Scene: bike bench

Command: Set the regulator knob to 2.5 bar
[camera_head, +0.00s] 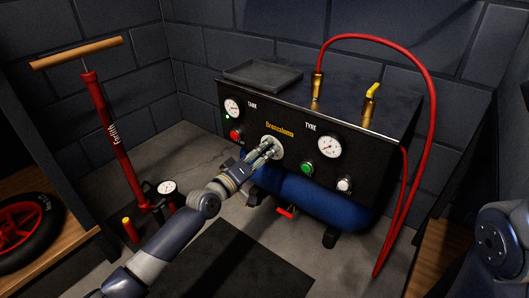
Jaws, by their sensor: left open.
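The black compressor panel (293,140) stands at the back centre. The regulator knob (271,147) is at the panel's middle, below the yellow lettering, and is partly hidden by my left gripper. My left gripper (267,151) is open with its fingertips at the knob; I cannot tell whether they touch it. The TANK gauge (233,108) is at the panel's left and the TYRE gauge (329,147) at its right. Their readings are too small to tell. Only a joint of my right arm shows at the right edge; its gripper is out of view.
A red button (236,134), a green button (307,168) and a white button (344,184) flank the knob. A blue tank (313,196) lies underneath. A red hose (431,110) loops at the right. A red floor pump (115,140) and a wheel (27,228) are at left.

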